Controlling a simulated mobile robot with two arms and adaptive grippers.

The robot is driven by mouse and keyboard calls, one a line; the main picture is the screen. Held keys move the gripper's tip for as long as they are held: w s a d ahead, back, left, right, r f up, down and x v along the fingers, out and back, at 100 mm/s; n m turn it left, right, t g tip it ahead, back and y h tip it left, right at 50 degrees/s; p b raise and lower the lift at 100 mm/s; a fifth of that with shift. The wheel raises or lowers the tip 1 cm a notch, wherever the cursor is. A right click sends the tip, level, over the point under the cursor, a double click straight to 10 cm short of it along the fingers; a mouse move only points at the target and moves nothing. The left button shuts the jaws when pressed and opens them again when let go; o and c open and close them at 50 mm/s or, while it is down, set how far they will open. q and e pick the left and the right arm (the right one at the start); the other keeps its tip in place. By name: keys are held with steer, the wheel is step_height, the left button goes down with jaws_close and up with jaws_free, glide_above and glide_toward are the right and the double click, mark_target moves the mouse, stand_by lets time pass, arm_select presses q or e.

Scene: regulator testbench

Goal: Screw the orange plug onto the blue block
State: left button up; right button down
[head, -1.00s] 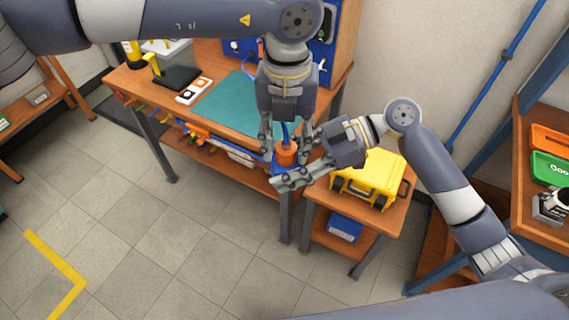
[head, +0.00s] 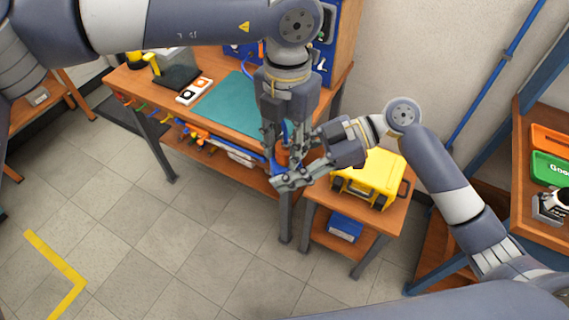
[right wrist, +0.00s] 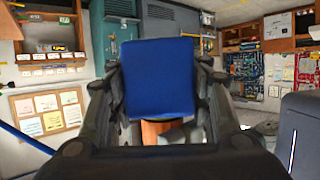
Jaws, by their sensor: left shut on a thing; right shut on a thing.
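My right gripper (head: 287,166) comes in from the right and is shut on the blue block (right wrist: 158,80). The block fills the space between the fingers in the right wrist view; in the head view only a small part of it shows, mostly hidden by the fingers. The orange plug (head: 283,157) is at the block's top in the head view. My left gripper (head: 282,151) points down from above and is shut on the plug, its fingers on either side. The fingers hide much of the plug, so how deep it sits cannot be seen.
Both grippers are in front of the workbench with a green mat (head: 228,108). A yellow case (head: 370,178) stands on a small side table close to the right gripper. A blue bin (head: 345,227) is on its lower shelf. Open floor (head: 170,240) lies at left.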

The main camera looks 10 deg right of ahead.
arm_select(q)
steer(key=m, duration=0.4)
steer(key=shift+m, duration=0.4)
steer(key=o, duration=1.1)
steer(key=shift+o, duration=0.2)
steer(key=shift+r, duration=2.25)
steer(key=shift+c, duration=0.3)
